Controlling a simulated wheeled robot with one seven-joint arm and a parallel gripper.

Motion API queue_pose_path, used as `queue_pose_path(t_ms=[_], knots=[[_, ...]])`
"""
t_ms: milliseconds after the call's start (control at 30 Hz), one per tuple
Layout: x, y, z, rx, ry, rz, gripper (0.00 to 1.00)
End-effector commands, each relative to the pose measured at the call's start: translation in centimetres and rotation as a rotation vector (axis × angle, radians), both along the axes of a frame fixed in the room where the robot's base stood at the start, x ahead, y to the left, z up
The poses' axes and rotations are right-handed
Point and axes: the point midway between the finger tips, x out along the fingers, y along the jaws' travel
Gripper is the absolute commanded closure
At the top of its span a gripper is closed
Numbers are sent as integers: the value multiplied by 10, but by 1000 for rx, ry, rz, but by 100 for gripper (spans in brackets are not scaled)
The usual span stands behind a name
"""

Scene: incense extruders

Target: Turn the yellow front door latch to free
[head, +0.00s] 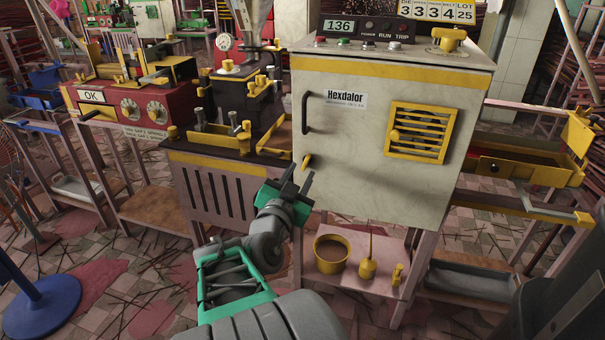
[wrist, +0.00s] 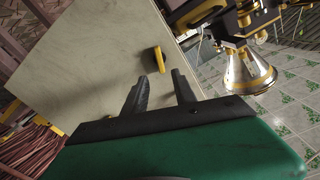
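The yellow latch (head: 307,162) is a small yellow lever low on the left side of the pale cabinet door (head: 345,185), below the dark door handle (head: 305,113). In the wrist view the latch (wrist: 159,60) stands out from the door just beyond the fingertips. My gripper (head: 299,178) is in front of the door, just below the latch in the head view. Its two dark fingers (wrist: 157,82) are apart with nothing between them. They appear clear of the latch, though the exact distance is hard to tell.
The cabinet has a yellow vent grille (head: 418,132) on the right of its door. A machine with yellow knobs (head: 240,115) stands close on the left. A low shelf below holds a yellow-brown bowl (head: 331,253) and a yellow oil can (head: 368,267).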

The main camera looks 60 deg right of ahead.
Motion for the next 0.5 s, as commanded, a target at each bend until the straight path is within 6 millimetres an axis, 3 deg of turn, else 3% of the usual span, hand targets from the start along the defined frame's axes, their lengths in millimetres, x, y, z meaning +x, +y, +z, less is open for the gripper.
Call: queue_pose_path(t_ms=[233,500], knots=[[8,-45,-1,2,1,2,67],[10,-55,1,2,0,4,67]])
